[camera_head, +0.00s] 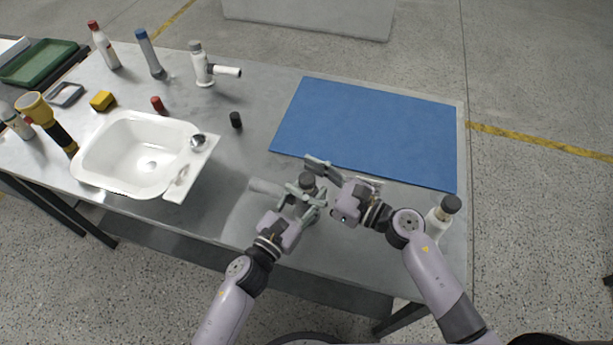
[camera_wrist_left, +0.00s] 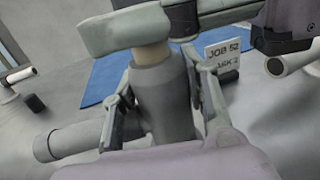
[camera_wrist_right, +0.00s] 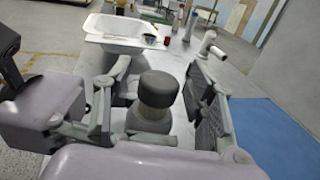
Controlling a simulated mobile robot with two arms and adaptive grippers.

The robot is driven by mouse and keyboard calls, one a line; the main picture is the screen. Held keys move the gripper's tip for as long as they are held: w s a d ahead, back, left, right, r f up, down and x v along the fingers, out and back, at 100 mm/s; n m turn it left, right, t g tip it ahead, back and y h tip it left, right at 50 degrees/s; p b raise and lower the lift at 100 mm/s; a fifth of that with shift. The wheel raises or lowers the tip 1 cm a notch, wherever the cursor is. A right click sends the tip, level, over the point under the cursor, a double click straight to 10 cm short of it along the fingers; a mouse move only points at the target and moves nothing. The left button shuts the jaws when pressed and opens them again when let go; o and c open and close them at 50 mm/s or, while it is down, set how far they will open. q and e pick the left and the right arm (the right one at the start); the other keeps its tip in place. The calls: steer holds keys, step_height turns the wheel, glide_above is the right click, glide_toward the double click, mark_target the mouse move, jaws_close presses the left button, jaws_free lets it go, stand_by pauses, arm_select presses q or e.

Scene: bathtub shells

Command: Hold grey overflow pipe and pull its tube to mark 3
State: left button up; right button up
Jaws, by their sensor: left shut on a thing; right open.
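The grey overflow pipe (camera_wrist_left: 165,105) stands near the table's front edge, its side branch (camera_head: 265,187) pointing left. My left gripper (camera_head: 297,201) is shut on its body, one finger on each side. A short beige length of tube (camera_wrist_left: 152,58) shows above the body in the left wrist view. A black cap (camera_wrist_right: 158,88) tops the pipe. My right gripper (camera_wrist_right: 160,100) is open, with its fingers on either side of the cap and tube, apart from them in the right wrist view. Any marks on the tube are too small or hidden to read.
A blue mat (camera_head: 370,130) lies behind my right gripper. A job card (camera_wrist_left: 224,60) stands close to the pipe. A white basin (camera_head: 135,152), a white pipe (camera_head: 202,66) and a black cap (camera_head: 236,120) are further left.

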steer(key=shift+c, duration=0.6)
jaws_close()
stand_by(0.3)
